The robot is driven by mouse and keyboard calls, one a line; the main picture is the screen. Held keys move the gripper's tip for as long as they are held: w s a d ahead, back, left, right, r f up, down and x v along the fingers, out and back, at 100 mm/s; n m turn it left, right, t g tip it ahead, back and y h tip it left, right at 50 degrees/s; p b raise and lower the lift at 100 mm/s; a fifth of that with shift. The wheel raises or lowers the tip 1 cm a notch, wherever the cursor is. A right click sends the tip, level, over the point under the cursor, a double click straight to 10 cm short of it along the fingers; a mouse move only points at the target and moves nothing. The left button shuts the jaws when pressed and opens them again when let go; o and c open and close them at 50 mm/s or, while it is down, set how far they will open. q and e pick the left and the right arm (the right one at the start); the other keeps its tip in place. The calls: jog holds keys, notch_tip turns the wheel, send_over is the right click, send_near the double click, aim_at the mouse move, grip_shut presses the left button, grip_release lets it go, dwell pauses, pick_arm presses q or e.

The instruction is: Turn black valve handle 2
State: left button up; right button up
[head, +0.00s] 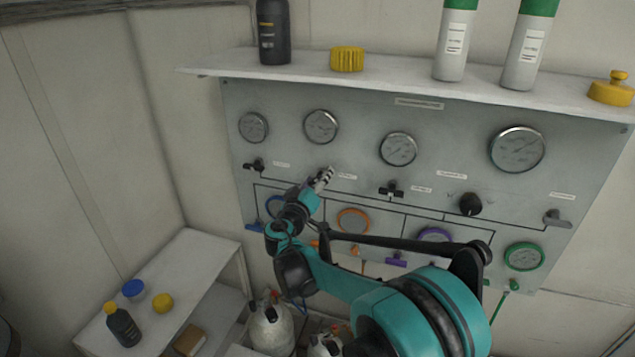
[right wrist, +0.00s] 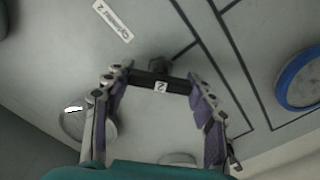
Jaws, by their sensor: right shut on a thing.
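In the head view my right gripper (head: 325,179) is at the panel below the second gauge from the left and hides the handle. The gripper is shut on it. My left gripper is out of view.
Another black valve handle (head: 255,165) is to the left, and one (head: 391,190) is to the right. A black knob (head: 470,204) and a grey lever (head: 557,218) lie further right. A shelf (head: 400,76) with bottles juts out above. A side table (head: 205,247) stands lower left.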

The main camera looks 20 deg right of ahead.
jog(key=n+b, duration=0.1)
jog(key=n, duration=0.3)
jog(key=shift+n, duration=0.3)
jog(key=shift+n+b, duration=0.3)
jog(key=shift+n, duration=1.6)
jog(key=shift+a, duration=0.1)
jog(key=o, duration=1.2)
jog(key=shift+f, duration=0.1)
jog(key=v, duration=1.2)
